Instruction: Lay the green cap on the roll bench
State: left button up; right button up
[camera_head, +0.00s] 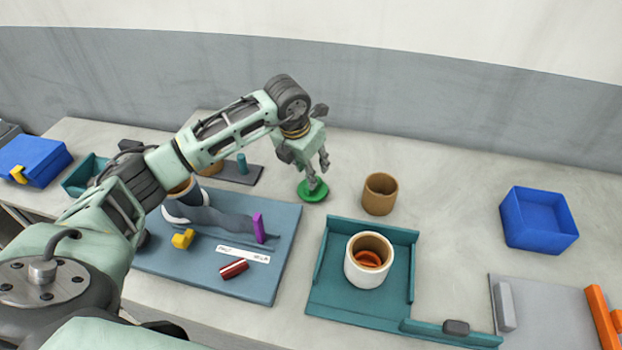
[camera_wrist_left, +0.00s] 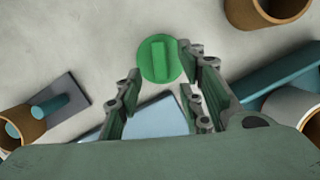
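The green cap (camera_head: 312,191) is a round disc with a raised bar on top. It lies on the pale table behind the blue board. My left gripper (camera_head: 319,174) points down just over it; the cap also shows in the left wrist view (camera_wrist_left: 159,58). There the two fingers are spread apart, with the cap beyond and between their tips. Whether a finger touches it is unclear. No label names the roll bench; a teal tray (camera_head: 335,298) holds a white-sleeved roll (camera_head: 366,272) with a red-orange piece inside its brown core. My right gripper is not in view.
A brown tube (camera_head: 380,194) stands right of the cap. The blue board (camera_head: 262,287) carries a purple piece (camera_head: 259,228), a yellow block (camera_head: 183,239) and a dark red piece (camera_head: 234,269). A blue bin (camera_head: 538,220) stands at right. My left arm hides part of the left side.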

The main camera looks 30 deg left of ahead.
pick_arm(q)
jog(key=b+v, duration=0.1)
jog(key=v, duration=0.5)
jog(key=shift+r, duration=0.25)
